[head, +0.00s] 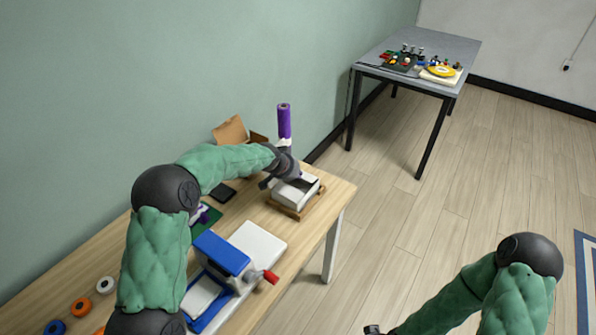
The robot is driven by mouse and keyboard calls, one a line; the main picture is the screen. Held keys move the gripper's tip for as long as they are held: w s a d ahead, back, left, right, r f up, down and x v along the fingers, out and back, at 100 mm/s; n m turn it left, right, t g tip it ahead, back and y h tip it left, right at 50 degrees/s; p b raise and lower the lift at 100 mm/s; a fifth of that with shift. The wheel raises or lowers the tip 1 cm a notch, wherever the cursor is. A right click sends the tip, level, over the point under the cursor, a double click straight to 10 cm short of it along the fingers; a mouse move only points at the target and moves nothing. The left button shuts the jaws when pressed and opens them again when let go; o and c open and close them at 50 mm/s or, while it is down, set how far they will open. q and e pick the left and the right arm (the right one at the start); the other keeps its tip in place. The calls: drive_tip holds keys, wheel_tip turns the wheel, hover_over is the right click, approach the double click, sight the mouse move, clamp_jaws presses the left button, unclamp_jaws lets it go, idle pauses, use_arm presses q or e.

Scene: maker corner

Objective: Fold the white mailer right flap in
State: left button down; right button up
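The white mailer (292,193) is a small box near the right end of the wooden table, in or on a brown wooden frame (312,204). A dark gap shows at its right side; the right flap is too small to make out clearly. My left gripper (268,181) is at the mailer's upper left side, very close to it. I cannot tell whether it touches, and its fingers are too small and dark to read. My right gripper (373,330) shows only partly at the bottom edge, well away from the mailer.
A blue and white device with a red knob (222,254) stands nearer on the wooden table (120,262). A purple roll (284,121) stands upright behind the mailer, beside an open cardboard box (231,132). Coloured rings lie at the lower left. A grey table (456,50) stands farther off.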

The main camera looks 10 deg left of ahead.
use_arm(q)
drive_tip(key=shift+s+a+f+b, duration=0.1)
drive_tip(key=shift+s+f+b, duration=0.2)
drive_tip(key=shift+f, duration=0.35)
drive_tip(key=shift+s+a+f+b, duration=0.15)
drive_tip(key=shift+s+f, duration=0.1)
drive_tip(key=shift+f, duration=0.35)
drive_tip(key=shift+s+d+f, duration=0.1)
drive_tip(key=shift+s+f, duration=0.05)
drive_tip(key=shift+f, duration=0.15)
